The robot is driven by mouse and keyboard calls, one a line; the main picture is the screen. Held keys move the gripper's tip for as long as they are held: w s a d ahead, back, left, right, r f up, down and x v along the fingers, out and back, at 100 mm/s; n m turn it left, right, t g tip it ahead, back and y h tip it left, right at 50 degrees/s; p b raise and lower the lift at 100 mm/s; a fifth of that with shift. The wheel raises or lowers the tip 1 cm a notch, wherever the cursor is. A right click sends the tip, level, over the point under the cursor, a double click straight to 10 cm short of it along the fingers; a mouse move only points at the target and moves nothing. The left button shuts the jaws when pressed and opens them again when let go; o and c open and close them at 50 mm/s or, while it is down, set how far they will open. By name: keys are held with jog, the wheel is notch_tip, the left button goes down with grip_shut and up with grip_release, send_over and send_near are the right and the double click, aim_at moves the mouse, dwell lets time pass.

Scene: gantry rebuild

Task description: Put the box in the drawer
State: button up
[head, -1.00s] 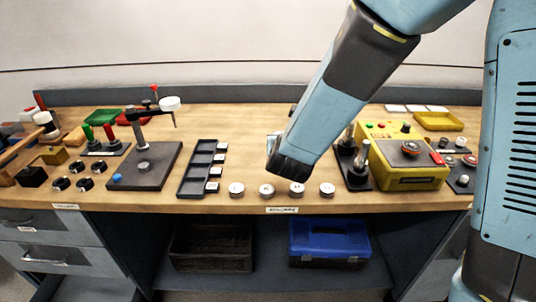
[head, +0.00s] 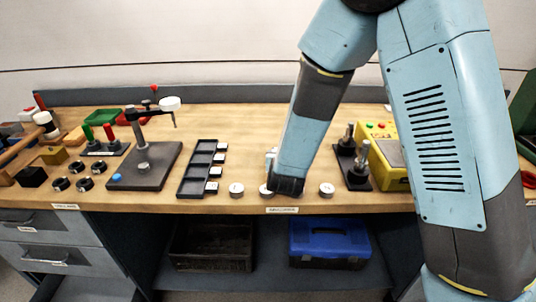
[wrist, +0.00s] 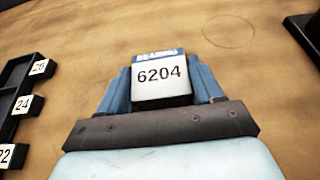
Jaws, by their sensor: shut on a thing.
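A small white box (wrist: 161,82) with a blue top edge and the label 6204 is between the fingers of my gripper (wrist: 162,92) in the wrist view. In the head view my gripper (head: 271,160) is above the middle of the bench, and the box is mostly hidden behind the wrist. Grey drawers are at the lower left under the bench: an upper drawer (head: 60,222) and a lower drawer (head: 80,258), each with a handle. I cannot tell clearly how far either is pulled out.
A black tray (head: 184,187) with numbered slots lies left of my gripper. Several round silver pieces (head: 236,190) line the front edge. A stand (head: 143,180) with an upright post is further left. A yellow unit (head: 390,178) is at the right. A blue case (head: 328,240) sits below.

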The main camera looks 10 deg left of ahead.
jog(key=shift+f, duration=0.1)
jog(key=o, duration=1.1)
jog(key=shift+o, duration=0.2)
